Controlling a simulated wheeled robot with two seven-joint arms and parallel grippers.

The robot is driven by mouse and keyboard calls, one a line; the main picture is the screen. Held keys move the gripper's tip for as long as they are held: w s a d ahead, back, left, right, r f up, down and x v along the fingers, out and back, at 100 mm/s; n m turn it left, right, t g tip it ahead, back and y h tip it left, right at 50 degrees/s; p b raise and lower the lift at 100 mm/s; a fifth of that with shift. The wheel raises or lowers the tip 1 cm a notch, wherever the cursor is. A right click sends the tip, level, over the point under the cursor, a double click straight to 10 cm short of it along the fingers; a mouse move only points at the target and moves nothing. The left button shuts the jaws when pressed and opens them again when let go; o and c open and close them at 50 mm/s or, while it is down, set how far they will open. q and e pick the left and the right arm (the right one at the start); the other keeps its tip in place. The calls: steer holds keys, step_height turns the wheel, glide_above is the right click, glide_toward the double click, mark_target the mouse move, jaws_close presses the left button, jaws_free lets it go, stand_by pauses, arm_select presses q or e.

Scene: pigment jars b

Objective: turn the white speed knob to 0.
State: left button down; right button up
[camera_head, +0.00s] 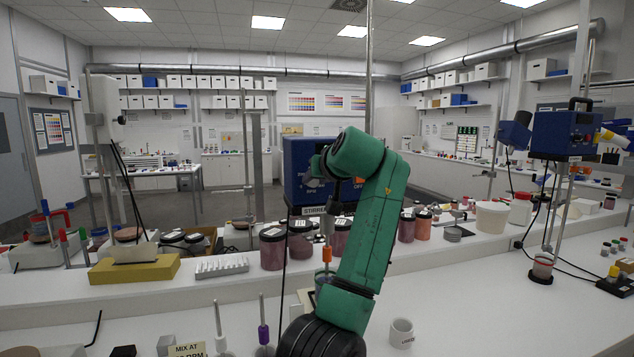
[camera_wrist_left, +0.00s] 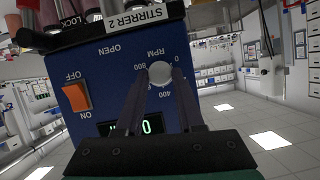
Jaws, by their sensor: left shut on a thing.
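The blue stirrer box (camera_head: 295,168) marked STIRRER 2 stands behind the bench's raised shelf. In the left wrist view its panel (camera_wrist_left: 105,72) appears tilted, with the white speed knob (camera_wrist_left: 160,73) inside an RPM scale. My left gripper (camera_wrist_left: 161,80) is shut on the knob, one finger on each side. The knob's pointer cannot be made out. A green display (camera_wrist_left: 147,126) shows a 0, partly covered by a finger. An orange OFF/ON switch (camera_wrist_left: 76,95) is beside it. In the head view my left gripper (camera_head: 322,168) is at the box front. My right gripper is not in view.
Dark-lidded pigment jars (camera_head: 272,248) stand near the stirrer on the shelf. A second blue stirrer (camera_head: 562,135) is at the right. A mix sign (camera_head: 187,350) and a white cup (camera_head: 401,333) are in front. The bench at front right is mostly clear.

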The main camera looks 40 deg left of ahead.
arm_select(q)
steer(key=shift+n, duration=0.3)
stand_by(0.4)
steer(key=c, duration=0.5)
jaws_free()
steer(key=b+v, duration=0.5)
steer(key=v, duration=0.9)
steer(key=shift+s+r, duration=0.15)
steer(key=shift+s, duration=0.15)
steer(key=shift+d, duration=0.15)
